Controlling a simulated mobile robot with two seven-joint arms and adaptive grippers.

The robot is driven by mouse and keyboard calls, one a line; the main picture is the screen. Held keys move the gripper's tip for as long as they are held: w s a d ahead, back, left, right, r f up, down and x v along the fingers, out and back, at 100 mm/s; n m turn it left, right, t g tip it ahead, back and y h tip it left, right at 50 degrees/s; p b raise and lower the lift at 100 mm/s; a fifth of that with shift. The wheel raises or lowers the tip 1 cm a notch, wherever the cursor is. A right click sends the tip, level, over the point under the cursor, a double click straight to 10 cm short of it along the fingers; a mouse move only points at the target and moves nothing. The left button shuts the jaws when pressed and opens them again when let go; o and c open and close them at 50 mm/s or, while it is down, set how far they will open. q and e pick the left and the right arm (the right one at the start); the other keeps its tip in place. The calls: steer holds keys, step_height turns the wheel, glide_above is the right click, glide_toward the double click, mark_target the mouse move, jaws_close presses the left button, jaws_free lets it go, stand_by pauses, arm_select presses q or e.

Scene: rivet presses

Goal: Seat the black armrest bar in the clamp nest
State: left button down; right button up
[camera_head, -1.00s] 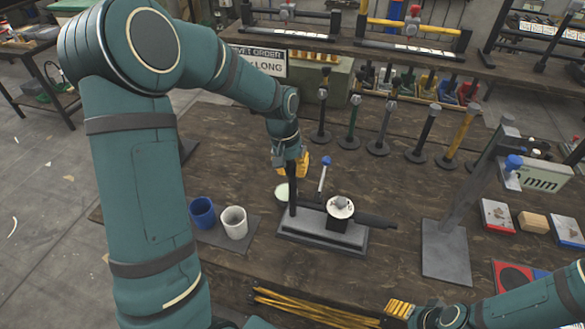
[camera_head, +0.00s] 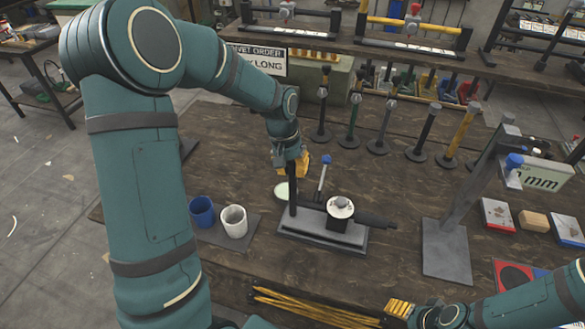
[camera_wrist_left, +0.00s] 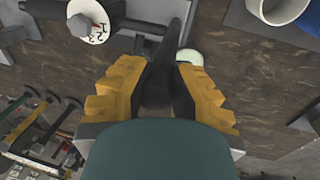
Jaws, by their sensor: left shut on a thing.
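The black armrest bar (camera_head: 292,190) stands nearly upright at the left part of the clamp nest's grey base (camera_head: 290,234). My left gripper (camera_head: 297,166) is shut on its upper part. In the left wrist view the bar (camera_wrist_left: 165,70) runs between the yellow fingers of the left gripper (camera_wrist_left: 160,88). I cannot tell whether its lower end is fully down in the nest. The clamp (camera_head: 340,208) has a round white dial and a blue-knobbed lever (camera_head: 323,178) behind. My right gripper (camera_head: 398,308) is low at the front; its finger opening is unclear.
A blue cup (camera_head: 202,213) and a white cup (camera_head: 234,222) stand left of the clamp. Several upright posts line the back. A grey press stand (camera_head: 447,250) is at the right. Yellow rods (camera_head: 310,305) lie at the front edge. Some table between clamp and posts is clear.

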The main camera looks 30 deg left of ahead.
arm_select(q)
steer(key=shift+f+b, duration=0.75)
steer(key=shift+f, duration=0.3)
stand_by(0.7)
steer(key=c, duration=0.9)
jaws_free()
step_height(320, 180, up, 12)
steer(key=a, duration=0.2)
steer(key=shift+s, duration=0.25)
steer(key=shift+f, duration=0.1)
